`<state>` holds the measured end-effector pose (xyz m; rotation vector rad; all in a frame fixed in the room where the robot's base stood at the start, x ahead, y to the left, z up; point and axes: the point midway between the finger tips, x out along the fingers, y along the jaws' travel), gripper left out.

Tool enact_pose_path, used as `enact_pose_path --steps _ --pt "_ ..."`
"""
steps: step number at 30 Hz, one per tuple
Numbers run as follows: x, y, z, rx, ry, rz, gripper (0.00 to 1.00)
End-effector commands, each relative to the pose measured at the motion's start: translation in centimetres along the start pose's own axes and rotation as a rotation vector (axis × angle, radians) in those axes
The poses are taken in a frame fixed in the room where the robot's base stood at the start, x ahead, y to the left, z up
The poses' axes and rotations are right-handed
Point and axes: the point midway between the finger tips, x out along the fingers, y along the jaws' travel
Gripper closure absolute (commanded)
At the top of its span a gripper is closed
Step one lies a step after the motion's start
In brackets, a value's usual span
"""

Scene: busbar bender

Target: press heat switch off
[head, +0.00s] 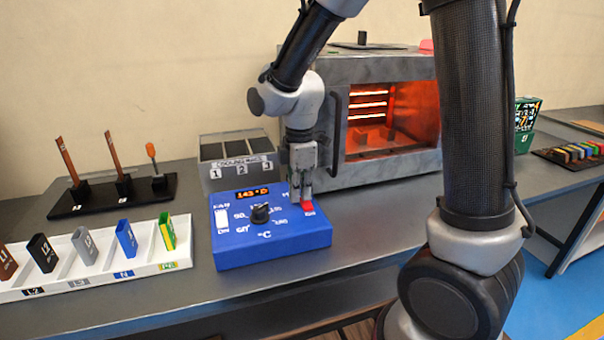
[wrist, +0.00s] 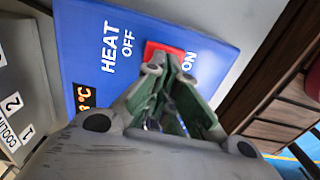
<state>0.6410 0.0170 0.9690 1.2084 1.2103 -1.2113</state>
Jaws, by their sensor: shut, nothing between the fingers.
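The blue control box (head: 272,247) stands on the grey bench in the head view, with a lit orange display (head: 252,195) and a black knob (head: 261,213). The red heat switch (head: 307,209) is at its right side. In the wrist view the red switch (wrist: 158,49) lies between the printed words OFF and ON, under HEAT. My gripper (head: 302,200) is shut and empty, pointing down at the switch. Its fingertips (wrist: 162,75) cover part of the switch in the wrist view. I cannot tell whether they touch it or which way the rocker is tilted.
The oven (head: 355,125) behind glows orange inside. A numbered cooling rack (head: 238,172) stands close behind the box. A white tray (head: 100,272) of coloured holders and a black stand (head: 113,197) are at the left. Bare bench lies right of the box.

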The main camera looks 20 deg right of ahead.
Motion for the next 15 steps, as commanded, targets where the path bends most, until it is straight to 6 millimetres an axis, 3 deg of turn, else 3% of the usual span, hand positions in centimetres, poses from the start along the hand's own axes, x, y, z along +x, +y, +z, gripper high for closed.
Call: enact_pose_path --steps 5,15 --pt "-3.3 0.3 -0.8 0.002 0.002 0.005 1.0" --pt "-10.7 -0.8 -0.8 0.002 0.001 0.003 1.0"
